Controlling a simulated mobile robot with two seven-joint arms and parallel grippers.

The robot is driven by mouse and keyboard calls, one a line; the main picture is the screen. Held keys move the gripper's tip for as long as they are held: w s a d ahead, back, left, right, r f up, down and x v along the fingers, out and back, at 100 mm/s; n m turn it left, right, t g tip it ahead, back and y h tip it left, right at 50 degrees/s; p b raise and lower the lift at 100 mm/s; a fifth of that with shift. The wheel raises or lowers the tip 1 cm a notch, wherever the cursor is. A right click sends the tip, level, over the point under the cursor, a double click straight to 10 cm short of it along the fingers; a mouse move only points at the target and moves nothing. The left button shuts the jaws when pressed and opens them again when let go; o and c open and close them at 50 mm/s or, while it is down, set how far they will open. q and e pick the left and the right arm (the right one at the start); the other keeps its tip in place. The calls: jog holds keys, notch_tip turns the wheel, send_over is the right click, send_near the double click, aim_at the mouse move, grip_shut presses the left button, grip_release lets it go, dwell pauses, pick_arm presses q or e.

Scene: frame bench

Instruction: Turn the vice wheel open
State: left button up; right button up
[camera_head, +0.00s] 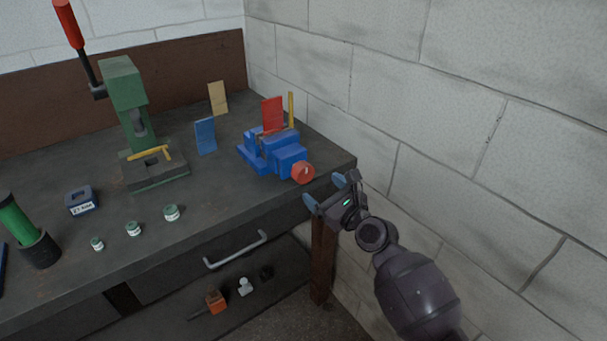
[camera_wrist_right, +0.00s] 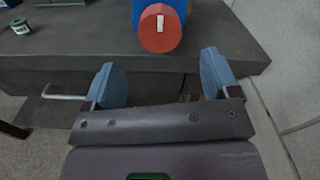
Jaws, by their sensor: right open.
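A blue vice (camera_head: 272,152) stands on the dark bench near its right end. Its round red wheel (camera_head: 303,172) faces the bench's front edge, and a red plate (camera_head: 272,115) stands upright at the vice. In the right wrist view the wheel (camera_wrist_right: 160,30) shows a white mark and lies ahead of the fingers, centred between them. My right gripper (camera_head: 326,191) is open and empty, just off the bench's front right corner, apart from the wheel. It also shows in the right wrist view (camera_wrist_right: 158,86) with its blue fingertips spread. My left gripper is not in view.
A green press (camera_head: 125,100) with a red-tipped lever stands at the back left. A drawer handle (camera_head: 236,250) juts from the bench front. A block wall (camera_head: 460,130) closes the right side.

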aim_at(306, 176)
jog(key=b+x, duration=0.1)
jog(key=x, duration=0.7)
jog(key=shift+w+a, duration=0.1)
jog(key=c, duration=0.9)
